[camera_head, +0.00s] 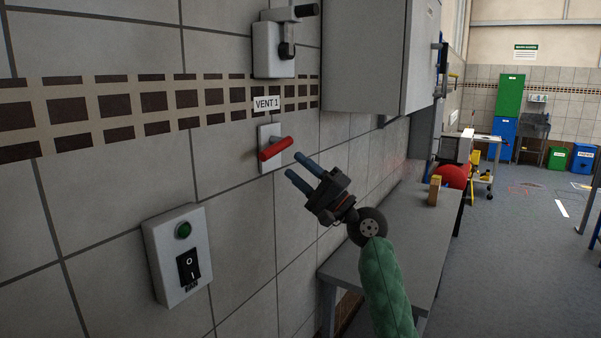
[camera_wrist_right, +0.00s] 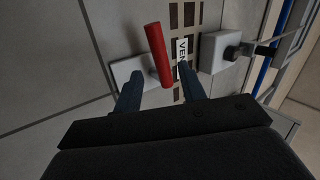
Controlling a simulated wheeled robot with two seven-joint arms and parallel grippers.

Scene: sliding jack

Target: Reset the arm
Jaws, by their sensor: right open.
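My right gripper (camera_head: 301,171) is open, with its two blue fingers pointing left toward the tiled wall. A red lever handle (camera_head: 276,148) on a pale wall plate (camera_head: 268,132) is just to the left of the fingertips. In the right wrist view the red handle (camera_wrist_right: 159,55) stands ahead of the open fingers (camera_wrist_right: 160,88), between their tips in the picture. I see no clear contact between fingers and handle. The label VENT 1 (camera_head: 266,103) is just above the plate. My left gripper is not in view.
A switch box (camera_head: 180,254) with a green button is on the wall at lower left. Another wall box with a dark lever (camera_head: 268,48) is above the label. A grey cabinet (camera_head: 365,55) hangs at right. A bench (camera_head: 415,220) stands beneath my right arm; open floor lies farther right.

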